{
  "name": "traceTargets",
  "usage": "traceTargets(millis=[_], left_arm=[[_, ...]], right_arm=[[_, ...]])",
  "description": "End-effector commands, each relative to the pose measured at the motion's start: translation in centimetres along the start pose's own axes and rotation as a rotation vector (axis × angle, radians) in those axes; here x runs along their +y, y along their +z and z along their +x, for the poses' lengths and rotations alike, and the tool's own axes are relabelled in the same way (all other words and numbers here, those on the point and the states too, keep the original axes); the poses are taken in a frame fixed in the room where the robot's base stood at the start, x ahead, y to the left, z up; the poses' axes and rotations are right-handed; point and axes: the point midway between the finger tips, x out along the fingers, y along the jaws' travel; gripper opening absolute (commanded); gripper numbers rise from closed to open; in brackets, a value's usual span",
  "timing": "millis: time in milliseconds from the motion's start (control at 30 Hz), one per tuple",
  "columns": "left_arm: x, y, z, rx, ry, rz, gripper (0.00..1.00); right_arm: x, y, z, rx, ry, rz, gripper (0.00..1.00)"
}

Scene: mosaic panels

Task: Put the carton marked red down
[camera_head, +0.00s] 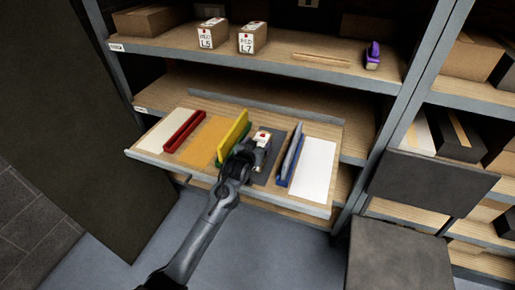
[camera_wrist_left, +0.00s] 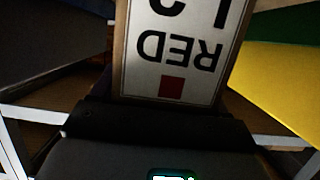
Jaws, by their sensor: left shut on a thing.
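The carton marked RED (camera_wrist_left: 175,50) is small, with a white label, a red square and a second line that is cut off. In the head view it (camera_head: 263,138) shows just beyond my left gripper (camera_head: 249,150), which is shut on it. It is over the dark grey panel (camera_head: 265,172) of the pull-out board, between the yellow divider (camera_head: 233,133) and the blue divider (camera_head: 291,158). I cannot tell whether its underside touches the panel. My gripper and forearm hide part of it. My right gripper is not in view.
The board (camera_head: 318,211) also has a red divider (camera_head: 184,131), an orange panel (camera_head: 206,136) and white panels at both ends. Two labelled cartons (camera_head: 205,36) (camera_head: 252,38) and a purple object (camera_head: 373,55) stand on the shelf above. More boxes fill the right rack.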

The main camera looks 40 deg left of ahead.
Motion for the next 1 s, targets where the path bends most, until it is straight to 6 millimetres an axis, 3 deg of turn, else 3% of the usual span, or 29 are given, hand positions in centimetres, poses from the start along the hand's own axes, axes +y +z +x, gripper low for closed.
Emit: traceTargets(millis=[467,500,633,1000], left_arm=[[-0.01,0.21,0.14,0.009,0.0,-0.001,0.08],[0.0,0.57,0.19,0.002,0.0,0.0,0.79],[0.01,0.57,0.19,0.002,0.0,0.0,0.99],[0.01,0.25,-0.24,0.002,0.0,0.0,1.0]], right_arm=[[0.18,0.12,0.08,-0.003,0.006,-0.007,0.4],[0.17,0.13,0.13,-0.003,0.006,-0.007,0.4],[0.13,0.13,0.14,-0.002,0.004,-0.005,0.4],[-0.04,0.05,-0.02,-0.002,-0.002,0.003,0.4]])
